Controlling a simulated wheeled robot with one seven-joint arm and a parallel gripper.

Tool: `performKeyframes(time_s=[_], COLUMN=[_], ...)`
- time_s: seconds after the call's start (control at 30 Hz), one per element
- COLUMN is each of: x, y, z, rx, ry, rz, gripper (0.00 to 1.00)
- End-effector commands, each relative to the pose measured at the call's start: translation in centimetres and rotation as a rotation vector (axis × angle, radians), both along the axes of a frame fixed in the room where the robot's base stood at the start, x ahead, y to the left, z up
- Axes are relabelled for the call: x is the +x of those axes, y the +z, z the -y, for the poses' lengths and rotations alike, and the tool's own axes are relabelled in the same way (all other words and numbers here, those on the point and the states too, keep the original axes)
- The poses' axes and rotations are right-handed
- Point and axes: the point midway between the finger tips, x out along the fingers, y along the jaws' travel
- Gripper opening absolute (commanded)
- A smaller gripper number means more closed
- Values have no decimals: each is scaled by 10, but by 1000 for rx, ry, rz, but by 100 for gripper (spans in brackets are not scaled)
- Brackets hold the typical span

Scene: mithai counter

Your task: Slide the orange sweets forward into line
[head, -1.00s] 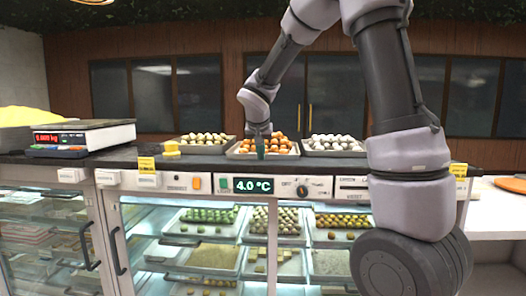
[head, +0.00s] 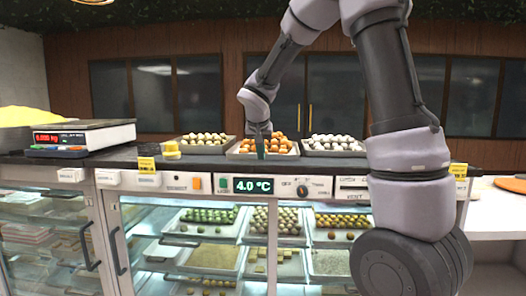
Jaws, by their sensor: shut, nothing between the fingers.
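The orange sweets (head: 279,146) sit piled in a metal tray (head: 240,154) on the counter top, in the middle of the head view. My gripper (head: 261,154) points down at the left part of this tray, in front of some of the sweets. It is shut with nothing between its fingers. It hides part of the tray and the sweets behind it. Whether its tips touch the sweets or the tray is too small to tell.
Trays of pale sweets stand to the left (head: 204,139) and right (head: 333,142). Yellow blocks (head: 172,148) and a weighing scale (head: 84,136) are further left. A glass-fronted display case (head: 220,235) with a temperature panel (head: 253,185) is below the counter top (head: 130,154).

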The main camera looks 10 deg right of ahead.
Motion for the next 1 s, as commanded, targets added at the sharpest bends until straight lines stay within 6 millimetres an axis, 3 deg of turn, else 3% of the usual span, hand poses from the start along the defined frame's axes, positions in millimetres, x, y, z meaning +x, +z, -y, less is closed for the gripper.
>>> performKeyframes(time_s=[1.0], x=[35], y=[0], z=[12], rx=[-1], ry=[-1], rz=[1], gripper=[0])
